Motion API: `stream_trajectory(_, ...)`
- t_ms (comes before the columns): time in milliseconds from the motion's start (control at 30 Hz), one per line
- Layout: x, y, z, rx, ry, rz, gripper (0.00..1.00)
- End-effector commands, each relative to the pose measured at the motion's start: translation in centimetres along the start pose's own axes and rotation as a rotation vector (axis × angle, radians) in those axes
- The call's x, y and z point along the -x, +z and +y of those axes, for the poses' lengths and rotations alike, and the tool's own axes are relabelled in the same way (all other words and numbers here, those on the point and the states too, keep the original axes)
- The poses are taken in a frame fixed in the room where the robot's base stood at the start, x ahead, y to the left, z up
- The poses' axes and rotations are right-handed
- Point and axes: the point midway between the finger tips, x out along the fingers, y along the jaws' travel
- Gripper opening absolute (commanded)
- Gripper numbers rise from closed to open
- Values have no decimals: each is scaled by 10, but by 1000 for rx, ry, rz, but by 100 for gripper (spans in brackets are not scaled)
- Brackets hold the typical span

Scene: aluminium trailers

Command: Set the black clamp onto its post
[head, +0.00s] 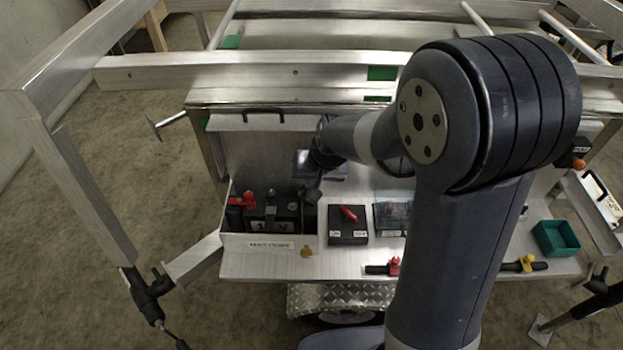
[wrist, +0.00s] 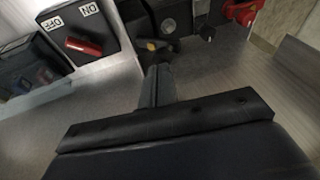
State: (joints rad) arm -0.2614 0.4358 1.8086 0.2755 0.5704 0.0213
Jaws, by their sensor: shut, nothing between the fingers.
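The black battery (head: 270,218) sits in an open metal box at the left of the shelf. It shows at the top of the wrist view (wrist: 188,18). A red clamp (head: 243,199) is at its left end, and shows at upper right in the wrist view (wrist: 242,12). A small dark piece with a yellowish end, possibly the black clamp (wrist: 160,46), lies at the battery's near corner, just beyond my fingertips. I cannot tell whether it sits on a post. My gripper (wrist: 158,72) is shut and empty. In the head view my gripper (head: 313,194) is at the box's right end, partly hidden.
A black switch box (head: 347,226) with a red handle stands right of the battery box, with another dark box (head: 392,215) beside it. A green tray (head: 556,238) is farther right. A metal frame rail (head: 250,74) crosses behind.

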Motion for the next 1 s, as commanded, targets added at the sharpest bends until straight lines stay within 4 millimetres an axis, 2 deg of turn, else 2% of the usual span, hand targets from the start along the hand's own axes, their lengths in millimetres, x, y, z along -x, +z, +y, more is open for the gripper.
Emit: stream_trajectory(1000, -3, 0, -13, 38, 125, -13, 0)
